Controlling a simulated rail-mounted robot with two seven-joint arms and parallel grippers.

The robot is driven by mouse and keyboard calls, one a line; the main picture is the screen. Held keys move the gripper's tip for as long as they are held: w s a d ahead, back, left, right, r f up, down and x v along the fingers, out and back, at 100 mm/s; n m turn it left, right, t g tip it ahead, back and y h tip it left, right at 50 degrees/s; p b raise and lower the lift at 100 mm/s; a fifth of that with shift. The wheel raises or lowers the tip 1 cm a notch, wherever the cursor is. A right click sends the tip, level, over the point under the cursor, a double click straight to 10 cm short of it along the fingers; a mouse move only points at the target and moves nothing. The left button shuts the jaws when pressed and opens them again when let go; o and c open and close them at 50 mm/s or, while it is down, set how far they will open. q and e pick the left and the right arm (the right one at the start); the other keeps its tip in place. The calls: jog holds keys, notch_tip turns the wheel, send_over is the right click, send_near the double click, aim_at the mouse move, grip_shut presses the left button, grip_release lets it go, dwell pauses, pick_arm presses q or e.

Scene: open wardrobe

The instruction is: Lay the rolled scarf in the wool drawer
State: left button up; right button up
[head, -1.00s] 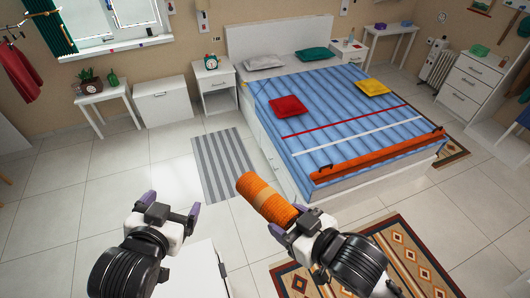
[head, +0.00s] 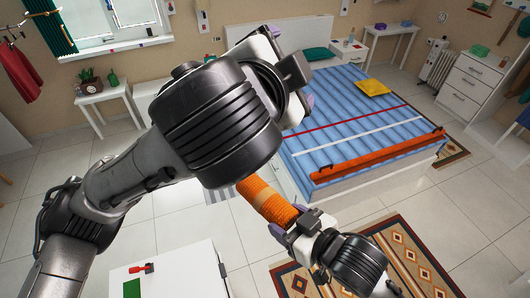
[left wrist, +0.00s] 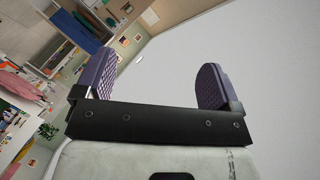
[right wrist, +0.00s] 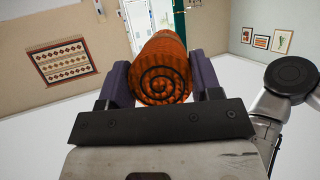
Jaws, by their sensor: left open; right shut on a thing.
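The rolled scarf (head: 262,200) is an orange knitted roll with a paler band around its middle. My right gripper (head: 297,219) is shut on its near end and holds it tilted in the air, left of the bed's foot. The right wrist view shows the scarf's spiral end (right wrist: 161,85) between the two fingers. My left gripper (head: 298,85) is raised high in front of the bed. In the left wrist view its fingers (left wrist: 150,85) are apart with nothing between them. I cannot make out which drawer is the wool drawer.
The bed (head: 345,120) has a blue striped cover and an orange roll along its foot. A low white unit (head: 185,275) at the bottom left bears a red and a green item. A patterned rug (head: 410,250) lies at the lower right. Tiled floor is clear at left.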

pick_arm(q)
notch_tip(320, 180, down, 3)
jog(key=w+d+m+g+y, duration=0.2)
jog(key=m+g+y, duration=0.4)
jog(key=m+g, duration=0.7)
jog(key=g, duration=0.1)
send_near(265, 186)
jog(key=shift+d+f, duration=0.1)
jog(key=shift+f, duration=0.45)
notch_tip(265, 186, down, 11)
jog(key=shift+r, duration=0.1)
